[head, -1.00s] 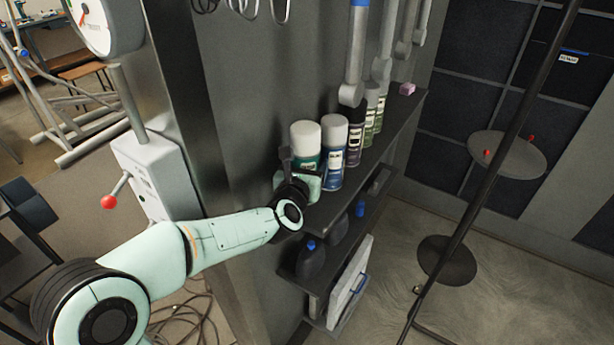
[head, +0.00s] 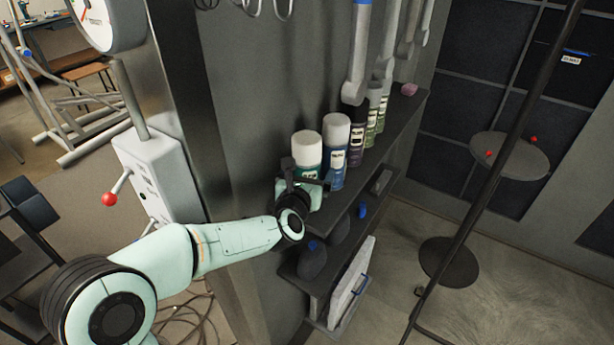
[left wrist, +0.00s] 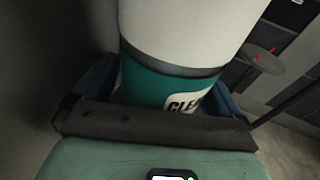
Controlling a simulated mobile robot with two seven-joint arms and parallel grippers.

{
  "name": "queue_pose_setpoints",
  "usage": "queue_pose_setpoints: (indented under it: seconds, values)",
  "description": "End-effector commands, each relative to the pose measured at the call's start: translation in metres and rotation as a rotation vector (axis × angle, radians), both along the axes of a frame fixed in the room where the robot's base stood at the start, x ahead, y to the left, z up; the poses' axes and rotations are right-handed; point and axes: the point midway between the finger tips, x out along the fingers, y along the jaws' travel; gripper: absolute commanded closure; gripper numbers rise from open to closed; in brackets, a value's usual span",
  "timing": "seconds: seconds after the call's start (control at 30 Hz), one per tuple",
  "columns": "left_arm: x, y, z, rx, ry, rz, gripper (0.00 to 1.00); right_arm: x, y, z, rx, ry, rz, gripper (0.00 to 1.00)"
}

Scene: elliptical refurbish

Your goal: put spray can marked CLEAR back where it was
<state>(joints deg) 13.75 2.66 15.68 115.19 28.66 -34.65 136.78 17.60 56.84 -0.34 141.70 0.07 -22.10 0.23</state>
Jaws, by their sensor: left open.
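The spray can marked CLEAR has a white cap and a green body. It stands upright at the near end of the upper shelf (head: 397,127) in the head view, as the can (head: 307,149). In the left wrist view the can (left wrist: 165,88) fills the middle, with part of its CLEAR label showing. My left gripper (head: 308,183) is open, low at the can, with a finger on either side of it in the wrist view. The can's base is hidden by the gripper. My right gripper is in neither view.
A blue-bodied can (head: 336,150) stands right beside it, then a dark purple can (head: 356,140) and further green cans. A pink block (head: 409,89) lies farther along the shelf. Dark bottles (head: 312,260) stand on the shelf below. A grey wall rises behind the cans.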

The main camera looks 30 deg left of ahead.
Motion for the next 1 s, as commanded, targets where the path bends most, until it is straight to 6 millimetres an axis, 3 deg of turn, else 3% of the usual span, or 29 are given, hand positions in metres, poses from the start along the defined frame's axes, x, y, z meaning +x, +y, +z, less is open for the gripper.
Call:
queue_pose_setpoints:
  seconds: [0.07,0.17,0.6,0.8,1.0]
  values:
    - [0.0,0.0,0.004,-0.001,-0.001,0.0,0.01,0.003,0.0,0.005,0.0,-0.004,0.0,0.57]
    - [-0.012,-0.003,0.004,0.001,-0.002,0.0,0.01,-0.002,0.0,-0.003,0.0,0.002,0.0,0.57]
    - [-0.095,-0.024,0.018,0.001,-0.003,-0.001,0.01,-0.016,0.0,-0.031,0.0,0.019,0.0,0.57]
    - [-0.112,-0.029,0.022,0.0,-0.001,-0.001,0.01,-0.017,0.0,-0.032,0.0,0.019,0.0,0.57]
    - [-0.115,-0.03,0.022,0.0,0.001,0.0,0.01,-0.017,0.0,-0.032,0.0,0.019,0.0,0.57]
